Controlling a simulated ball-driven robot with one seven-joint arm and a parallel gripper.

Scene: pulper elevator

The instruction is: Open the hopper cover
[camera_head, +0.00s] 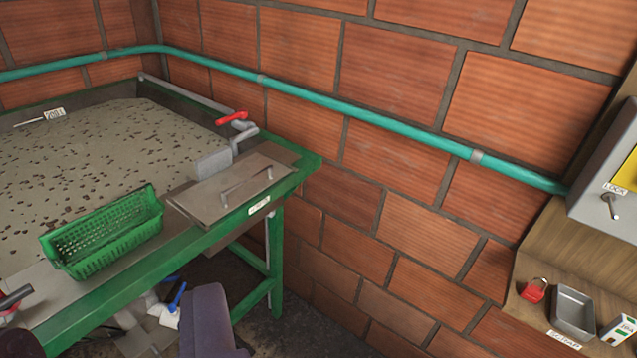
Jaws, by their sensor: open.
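The hopper cover appears to be the flat grey metal plate (205,203) with a thin raised bar handle (247,186). It lies flat and shut on the near right corner of the green-framed table (120,290).
A green perforated basket (105,235) stands left of the cover. A red-handled valve (232,118) and grey pipe are behind it. A teal pipe (370,118) runs along the brick wall. A wooden shelf with a red padlock (534,290) and grey tray (573,311) is at right.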

